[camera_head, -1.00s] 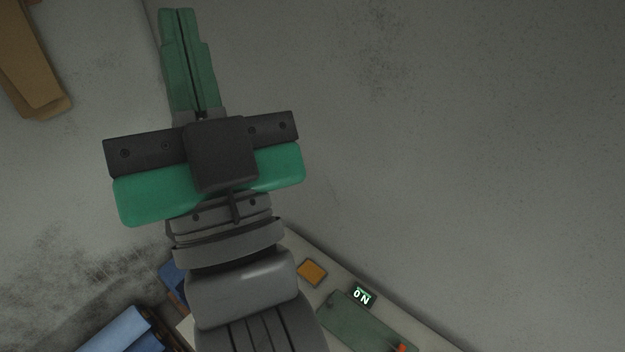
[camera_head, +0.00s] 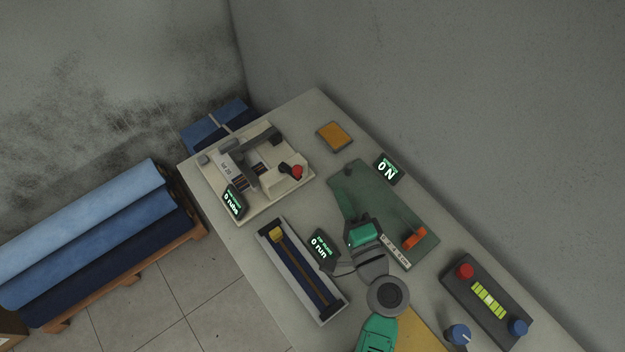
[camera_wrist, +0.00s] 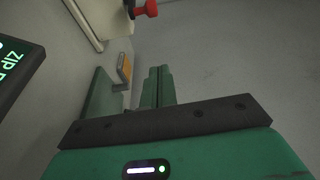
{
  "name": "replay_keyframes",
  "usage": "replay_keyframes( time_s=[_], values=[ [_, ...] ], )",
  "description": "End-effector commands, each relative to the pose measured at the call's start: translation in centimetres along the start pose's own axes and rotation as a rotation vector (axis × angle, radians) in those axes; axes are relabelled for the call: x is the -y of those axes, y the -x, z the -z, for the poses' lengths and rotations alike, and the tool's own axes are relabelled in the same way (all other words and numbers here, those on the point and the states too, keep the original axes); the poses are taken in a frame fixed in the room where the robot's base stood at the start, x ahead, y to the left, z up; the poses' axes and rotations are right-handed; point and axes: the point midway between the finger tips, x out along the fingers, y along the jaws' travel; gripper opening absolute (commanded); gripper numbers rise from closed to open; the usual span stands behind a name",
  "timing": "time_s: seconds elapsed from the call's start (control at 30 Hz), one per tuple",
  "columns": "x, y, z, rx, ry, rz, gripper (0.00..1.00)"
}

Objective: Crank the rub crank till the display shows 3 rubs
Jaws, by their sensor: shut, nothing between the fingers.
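The cream rub tester (camera_head: 211,187) stands at the far left end of the bench. Its crank has a red knob (camera_head: 291,172) on its right side. Its small dark display (camera_head: 232,202) reads 0 rubs. In the wrist view the red knob (camera_wrist: 149,8) and a corner of the cream tester (camera_wrist: 102,16) show at the top, beyond my fingertips and apart from them. My gripper (camera_wrist: 159,70) has its two green fingers together, with nothing between them.
A zip tester (camera_head: 272,282) with a 0 run display (camera_head: 322,250) lies left of my arm. A green plate (camera_head: 360,185) with an orange slider (camera_head: 414,237) and a 0 N display (camera_head: 388,168) lies behind. A control box (camera_head: 487,301) is right. Walls border the bench.

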Motion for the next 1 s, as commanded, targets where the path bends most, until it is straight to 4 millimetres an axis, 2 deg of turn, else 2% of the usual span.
replay_keyframes(
  time_s=[0.17, 0.57, 0.8, 1.0],
  values=[
    [0.4, -1.5, -0.1, 0.002, 0.0, 0.004, 0.0],
    [0.5, -10.1, -0.1, 0.001, 0.0, 0.005, 0.0],
    [0.4, -9.1, -3.2, 0.004, 0.006, 0.0, 0.0],
    [0.4, -8.8, -3.9, 0.002, 0.005, 0.001, 0.0]
  ],
)
